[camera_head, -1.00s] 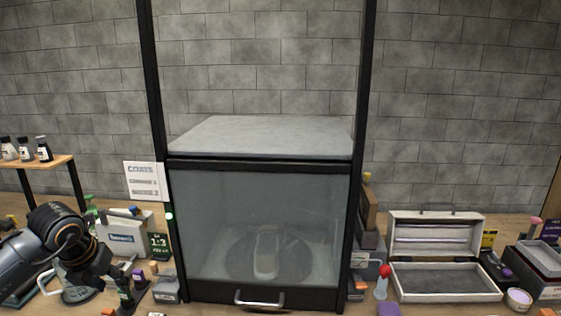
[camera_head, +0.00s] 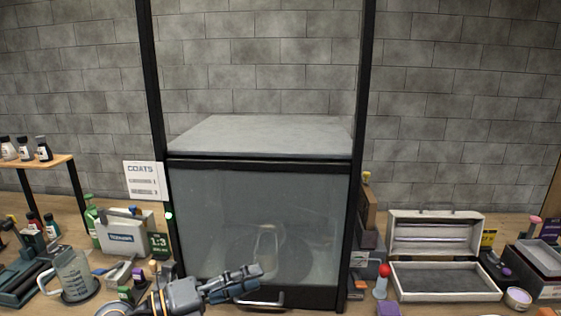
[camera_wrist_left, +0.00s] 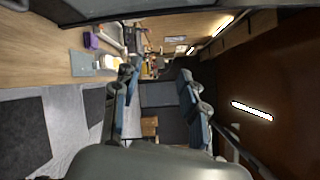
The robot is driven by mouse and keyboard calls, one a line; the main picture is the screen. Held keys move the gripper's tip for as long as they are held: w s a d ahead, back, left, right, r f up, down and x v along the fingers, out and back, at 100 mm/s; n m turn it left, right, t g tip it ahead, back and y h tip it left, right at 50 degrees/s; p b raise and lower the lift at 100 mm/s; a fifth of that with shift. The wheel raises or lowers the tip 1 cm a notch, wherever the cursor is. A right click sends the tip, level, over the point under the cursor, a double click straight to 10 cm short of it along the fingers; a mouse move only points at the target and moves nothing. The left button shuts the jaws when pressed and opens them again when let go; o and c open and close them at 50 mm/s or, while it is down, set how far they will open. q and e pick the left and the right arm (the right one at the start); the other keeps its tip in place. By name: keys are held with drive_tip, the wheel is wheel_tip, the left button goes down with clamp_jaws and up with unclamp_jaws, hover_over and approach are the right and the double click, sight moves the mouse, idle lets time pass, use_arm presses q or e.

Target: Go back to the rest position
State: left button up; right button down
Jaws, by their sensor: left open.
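My left gripper (camera_head: 250,281) is in front of the lower edge of the glass-fronted cabinet (camera_head: 215,215), close to its door handle (camera_head: 262,302). I cannot tell whether it touches the handle. In the left wrist view its two fingers (camera_wrist_left: 160,90) stand apart with nothing between them, so it is open and empty. A pale sneaker (camera_head: 266,250) shows dimly behind the glass, on a round dark base (camera_head: 293,255). My right gripper is in neither view.
Left of the cabinet stand a clear measuring jug (camera_head: 73,277), a white box (camera_head: 122,235), a green bottle (camera_head: 92,220) and small items. Right of it are an open case (camera_head: 440,281), a red-topped tool (camera_head: 382,283) and a round tub (camera_head: 517,299).

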use_arm(q)
drive_tip(key=a+n+t+y, duration=1.05)
drive_tip(key=n+t, duration=0.25)
drive_tip(key=n, duration=0.8)
drive_tip(key=s+a+f+n+g+y, duration=0.3)
drive_tip(key=f+n+g+y, duration=0.15)
drive_tip(key=f, duration=0.25)
drive_tip(key=s+a+f+n+g+y, duration=0.25)
drive_tip(key=a+f+n, duration=0.2)
drive_tip(key=f, duration=0.35)
drive_tip(key=s+d+f+n+g+h, duration=0.1)
drive_tip(key=s+d+f+n+g, duration=0.1)
drive_tip(key=s+f+g, duration=0.65)
drive_tip(key=s+d+f+n+g+h, duration=0.15)
drive_tip(key=s+f, duration=0.35)
drive_tip(key=s, duration=0.8)
wheel_tip(320, 180, down, 26)
drive_tip(key=g, duration=0.2)
drive_tip(key=s+a+f+g+y, duration=0.1)
drive_tip(key=s+a+f, duration=0.1)
drive_tip(key=s+f, duration=1.4)
drive_tip(key=shift+s+a+f+m, duration=0.3)
drive_tip(key=shift+s+m, duration=0.15)
drive_tip(key=shift+s, duration=0.3)
